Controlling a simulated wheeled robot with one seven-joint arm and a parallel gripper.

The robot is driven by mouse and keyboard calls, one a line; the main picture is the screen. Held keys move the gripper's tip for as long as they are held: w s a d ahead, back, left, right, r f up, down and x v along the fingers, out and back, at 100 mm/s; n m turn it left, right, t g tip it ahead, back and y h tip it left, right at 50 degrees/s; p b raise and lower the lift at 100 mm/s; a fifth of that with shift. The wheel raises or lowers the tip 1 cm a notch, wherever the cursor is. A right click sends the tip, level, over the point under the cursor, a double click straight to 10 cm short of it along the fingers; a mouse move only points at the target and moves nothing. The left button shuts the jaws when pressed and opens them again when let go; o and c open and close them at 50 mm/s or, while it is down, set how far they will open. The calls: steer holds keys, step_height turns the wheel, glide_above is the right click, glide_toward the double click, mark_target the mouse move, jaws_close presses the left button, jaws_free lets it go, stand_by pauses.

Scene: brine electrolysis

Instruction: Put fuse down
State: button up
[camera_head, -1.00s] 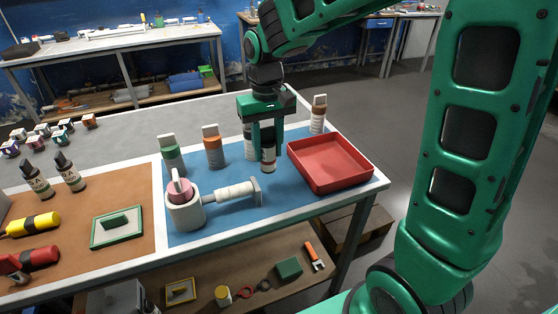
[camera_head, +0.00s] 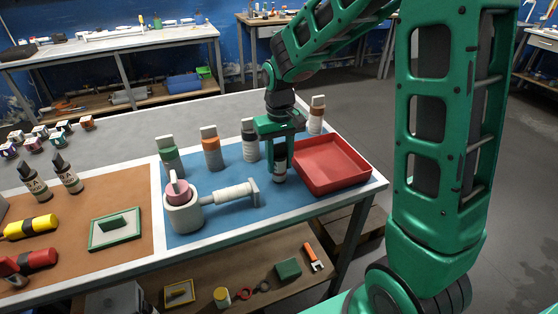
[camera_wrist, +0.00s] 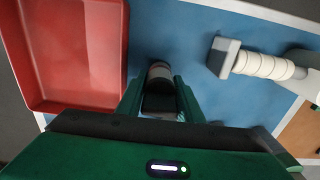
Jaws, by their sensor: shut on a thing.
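My gripper (camera_head: 282,152) points down over the blue mat (camera_head: 225,222), just left of the red tray (camera_head: 318,184). It is shut on a fuse (camera_head: 280,172), a small upright cylinder with a dark body and a pale band. The fuse's upper part is hidden between the fingers. Its lower end is at or very near the mat; I cannot tell whether it touches. In the wrist view the fuse (camera_wrist: 159,72) shows between the fingertips, with the red tray (camera_wrist: 75,105) on the left.
A white holder with a pink part (camera_head: 182,215) and a ribbed white piece (camera_head: 235,193) are front left. Bare mat lies between it and the tray.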

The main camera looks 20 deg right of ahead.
steer(key=o, duration=1.2)
steer(key=shift+f, duration=0.1)
steer(key=shift+c, duration=0.2)
step_height(320, 180, up, 12)
steer(key=shift+r, duration=0.15)
